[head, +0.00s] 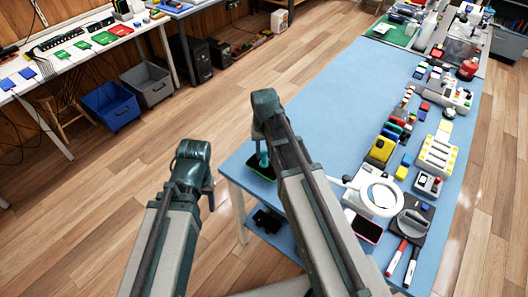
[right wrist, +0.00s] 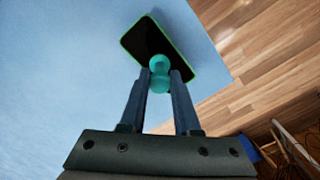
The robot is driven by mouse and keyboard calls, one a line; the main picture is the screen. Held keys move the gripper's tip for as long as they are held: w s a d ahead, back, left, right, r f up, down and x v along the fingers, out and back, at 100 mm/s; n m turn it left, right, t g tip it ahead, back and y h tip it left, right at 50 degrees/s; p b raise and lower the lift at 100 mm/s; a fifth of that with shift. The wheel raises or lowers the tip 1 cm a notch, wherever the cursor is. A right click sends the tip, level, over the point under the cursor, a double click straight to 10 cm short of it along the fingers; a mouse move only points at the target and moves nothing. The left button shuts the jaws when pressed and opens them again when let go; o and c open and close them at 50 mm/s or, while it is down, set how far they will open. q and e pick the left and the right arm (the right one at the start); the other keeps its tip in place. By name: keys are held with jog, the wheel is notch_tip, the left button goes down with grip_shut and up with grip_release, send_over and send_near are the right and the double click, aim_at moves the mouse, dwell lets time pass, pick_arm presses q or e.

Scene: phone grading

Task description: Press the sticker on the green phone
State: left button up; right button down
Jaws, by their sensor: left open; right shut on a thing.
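The green phone (head: 258,172) lies near the left edge of the blue table, dark face up with a green rim. It also shows in the right wrist view (right wrist: 148,42). My right gripper (right wrist: 161,74) is shut on a teal stamp-like tool (right wrist: 159,62) with a rounded body. The tool is at the phone's near side; I cannot tell whether it touches the phone. In the head view the arm partly hides phone and tool (head: 265,159). My left gripper (head: 209,195) is open and empty, left of the table, above the floor. No sticker can be made out on the phone.
A pink-rimmed phone (head: 367,229), a ring magnifier (head: 381,196) and two markers (head: 404,258) lie at the table's near right. Several boxes and devices line the right side. The blue table's (head: 345,100) left and middle are mostly clear.

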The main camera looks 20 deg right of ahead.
jog(key=shift+f+b, duration=0.35)
dwell(1.2)
notch_tip(320, 180, up, 7)
jog(key=p, duration=0.7)
